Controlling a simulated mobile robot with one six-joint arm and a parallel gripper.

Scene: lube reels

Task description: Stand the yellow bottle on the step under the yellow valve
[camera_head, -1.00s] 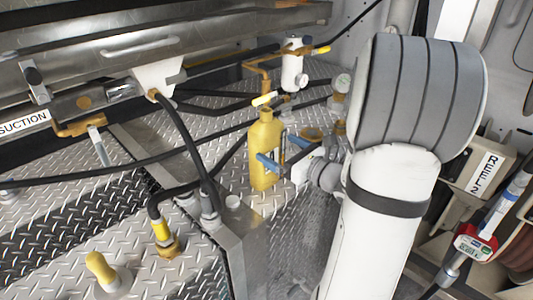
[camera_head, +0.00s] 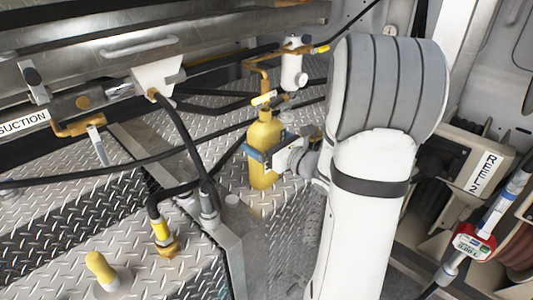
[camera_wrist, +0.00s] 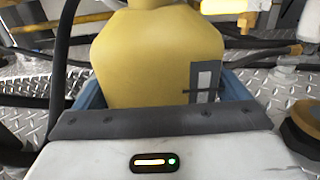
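The yellow bottle (camera_head: 266,137) stands upright on the tread-plate step (camera_head: 232,186) in the head view. A yellow-gripped valve lever (camera_head: 264,98) on brass pipework is just above and behind its neck. My gripper (camera_head: 258,157) reaches in from the right, with a blue finger across the front of the bottle; the far finger is hidden behind it. In the wrist view the bottle (camera_wrist: 160,55) fills the space between my two blue fingers, which lie widely spread along its sides. They look open, close against the bottle; firm contact is not clear. The bottle's base is hidden in the wrist view.
Black hoses (camera_head: 110,171) cross left of the bottle. A white filter body (camera_head: 292,66) stands behind it. A yellow-capped knob (camera_head: 101,268) and a yellow-collared hose fitting (camera_head: 162,232) are on the lower left plate. Reel brackets (camera_head: 468,165) are at right.

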